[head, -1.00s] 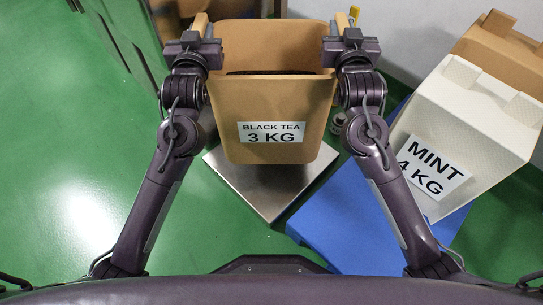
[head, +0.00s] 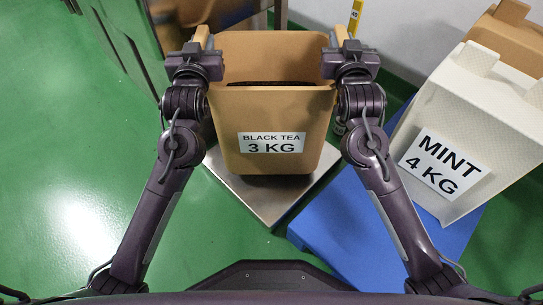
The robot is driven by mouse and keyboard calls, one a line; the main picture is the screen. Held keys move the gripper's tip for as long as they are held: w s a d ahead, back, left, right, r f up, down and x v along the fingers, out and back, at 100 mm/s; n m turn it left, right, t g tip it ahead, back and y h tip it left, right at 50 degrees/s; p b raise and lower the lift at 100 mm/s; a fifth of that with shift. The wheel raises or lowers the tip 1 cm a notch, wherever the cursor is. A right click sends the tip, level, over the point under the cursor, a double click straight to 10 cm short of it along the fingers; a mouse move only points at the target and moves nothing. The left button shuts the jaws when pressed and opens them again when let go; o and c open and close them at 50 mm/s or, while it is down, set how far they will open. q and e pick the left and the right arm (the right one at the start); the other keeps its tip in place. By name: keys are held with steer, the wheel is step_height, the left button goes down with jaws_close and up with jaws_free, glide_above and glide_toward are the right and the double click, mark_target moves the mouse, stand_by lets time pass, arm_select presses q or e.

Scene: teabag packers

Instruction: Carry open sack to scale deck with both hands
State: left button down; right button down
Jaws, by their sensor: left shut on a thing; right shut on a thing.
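The open brown sack (head: 270,115) labelled BLACK TEA 3 KG is upright between my two arms, with dark contents partly visible inside. My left gripper (head: 200,40) is shut on its left upper side. My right gripper (head: 340,38) is shut on its right upper side. The scale deck (head: 262,210), a grey metal plate, shows beneath and in front of the sack. The sack covers the back of the deck. I cannot tell whether the sack's bottom touches the deck.
A grey cabinet (head: 120,35) stands at the back left. Green floor is clear at the left.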

arm_select(q)
steer(key=shift+r, duration=0.1)
arm_select(e)
steer(key=shift+r, duration=0.1)
